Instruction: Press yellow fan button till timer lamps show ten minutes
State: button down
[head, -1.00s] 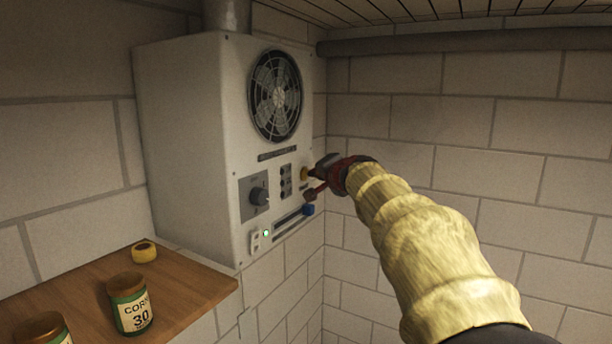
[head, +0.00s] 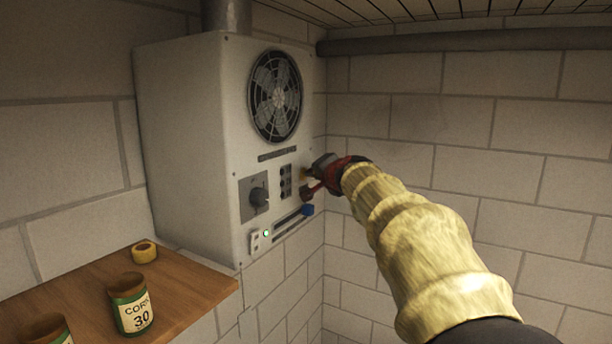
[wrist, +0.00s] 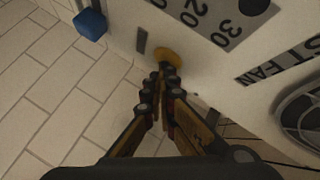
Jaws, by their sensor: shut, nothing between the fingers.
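The white fan box (head: 190,140) hangs on the wall, with its control panel facing right. The yellow button (wrist: 168,54) shows in the wrist view just beyond my fingertips; in the head view my gripper hides most of it. My gripper (wrist: 160,76) is shut and empty, with its tips at the button's near edge, touching or very close; I cannot tell which. In the head view my gripper (head: 311,179) is at the panel's right side. The timer lamps (head: 285,181) are a column of dark dots and none looks lit. The wrist view shows a dark lamp (wrist: 254,6) near the printed 30.
A blue slider handle (head: 307,210) sits below my gripper. A small green light (head: 266,233) glows at the lower left. The round fan grille (head: 275,97) is above. A wooden shelf (head: 190,285) holds jars (head: 131,303) and a yellow ring (head: 144,251).

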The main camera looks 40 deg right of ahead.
jog(key=shift+s, duration=0.1)
jog(key=shift+s+d+b, duration=0.3)
jog(key=shift+s+b, duration=0.35)
jog(key=shift+b, duration=0.05)
jog(key=s+b, duration=0.1)
jog(key=s+d+b, duration=0.1)
jog(key=s, duration=0.1)
jog(key=s+d+b, duration=0.1)
jog(key=b, duration=0.1)
jog(key=shift+s, duration=0.35)
jog(key=shift+a+f, duration=0.1)
dwell(1.0)
